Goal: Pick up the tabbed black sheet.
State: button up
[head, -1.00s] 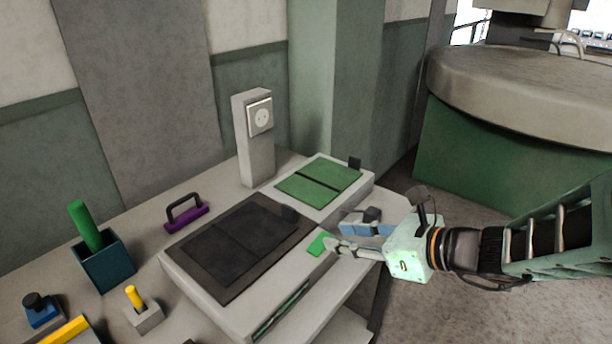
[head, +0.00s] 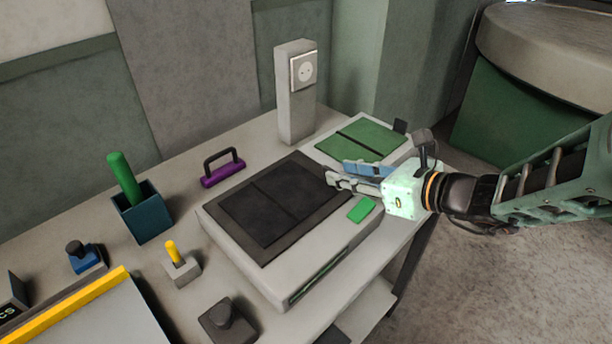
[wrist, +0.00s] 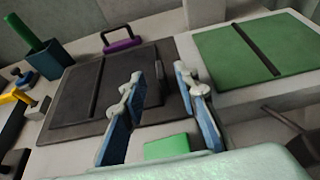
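The black sheet (head: 262,207) lies flat in a dark frame on top of a pale block, with a raised bar across it. In the wrist view the sheet (wrist: 75,98) shows behind and left of the fingers. Its dark upright tab (wrist: 159,76) appears between the two fingers, near the sheet's right edge. In the head view my gripper hides the tab. My gripper (head: 338,173) is over the right edge of the sheet. In the wrist view my gripper (wrist: 158,78) is open, with its fingers apart; I cannot tell whether they touch the tab.
A green sheet (head: 372,135) with a dark tab (head: 400,126) lies behind my gripper. A green button (head: 361,209) is on the block below my gripper. A grey socket post (head: 295,105), purple handle (head: 222,174) and teal holder (head: 146,214) stand farther back and left.

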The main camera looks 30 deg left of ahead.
aim_at(334, 171)
jog(key=x, duration=0.4)
jog(key=shift+w+a+f+b, duration=0.1)
jog(key=shift+a+f+b, duration=0.1)
jog(key=shift+b, duration=0.1)
jog(key=shift+c, duration=0.3)
grip_shut()
